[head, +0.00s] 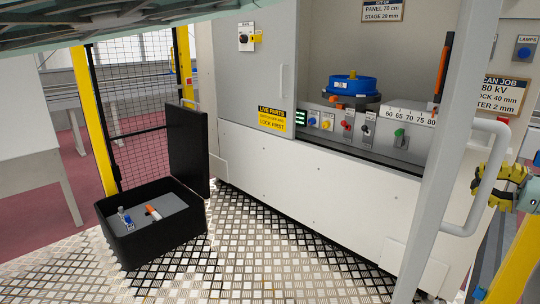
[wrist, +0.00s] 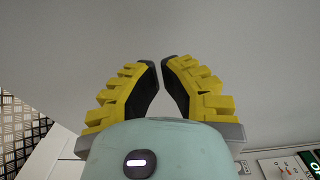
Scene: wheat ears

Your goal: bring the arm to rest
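My gripper (wrist: 161,62) shows in the wrist view as two yellow ribbed fingers with dark inner pads. The fingers lean in towards each other, and their tips are close together with a narrow gap. Nothing is held between them. Behind the tips is a plain grey panel. In the head view my gripper (head: 490,186) is at the right edge, beside the grey post and the curved handle. It appears apart from the bench and its objects.
A grey post (head: 445,150) with a handle (head: 492,175) stands near my gripper. A cabinet (head: 300,185) holds a blue round part (head: 352,84) and a control panel. An open black case (head: 160,245) lies on the chequered floor, which is clear in the middle. Yellow posts and mesh stand left.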

